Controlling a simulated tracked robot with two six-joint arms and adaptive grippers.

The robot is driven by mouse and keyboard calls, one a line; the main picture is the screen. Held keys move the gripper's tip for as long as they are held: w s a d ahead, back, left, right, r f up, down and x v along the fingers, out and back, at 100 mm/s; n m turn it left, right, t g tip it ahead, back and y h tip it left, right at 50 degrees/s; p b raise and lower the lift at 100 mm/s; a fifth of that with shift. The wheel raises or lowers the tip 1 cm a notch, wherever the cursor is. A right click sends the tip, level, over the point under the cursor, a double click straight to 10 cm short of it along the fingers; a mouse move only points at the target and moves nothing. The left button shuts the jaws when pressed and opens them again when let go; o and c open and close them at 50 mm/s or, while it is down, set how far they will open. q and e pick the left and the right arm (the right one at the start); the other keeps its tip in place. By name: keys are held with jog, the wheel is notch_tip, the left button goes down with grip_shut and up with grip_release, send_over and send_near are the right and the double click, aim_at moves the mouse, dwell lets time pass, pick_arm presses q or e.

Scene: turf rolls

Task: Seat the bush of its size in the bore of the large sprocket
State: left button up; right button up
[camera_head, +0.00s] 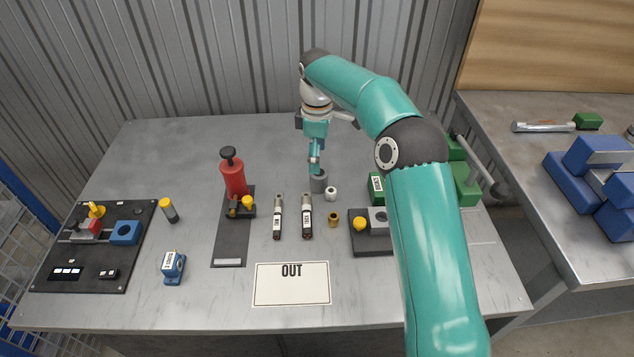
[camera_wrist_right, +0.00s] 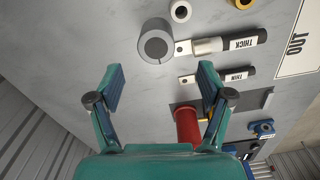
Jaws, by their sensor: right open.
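My right gripper (camera_head: 315,163) is above the back middle of the table, close to a thick grey cylindrical bush (camera_head: 318,184). In the right wrist view the gripper (camera_wrist_right: 161,78) is open, with nothing between its fingers. A small brass bush (camera_head: 333,218) stands nearer the front. I cannot make out a toothed sprocket in either view. My left gripper is not in view.
Tools labelled THICK (camera_wrist_right: 232,43) and THIN (camera_wrist_right: 222,77) lie near the bushes. A red hand pump (camera_head: 233,178) stands to their left. A black plate with a grey block (camera_head: 378,220) is partly behind my arm. An OUT card (camera_head: 291,290) lies at the front.

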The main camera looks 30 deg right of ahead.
aim_at(319, 180)
jog(key=shift+w+d+f, duration=0.1)
jog(key=shift+d+f, duration=0.05)
jog(key=shift+f, duration=1.25)
jog(key=shift+w+d+f, duration=0.1)
jog(key=shift+f, duration=1.25)
grip_shut()
jog(key=shift+r, duration=0.1)
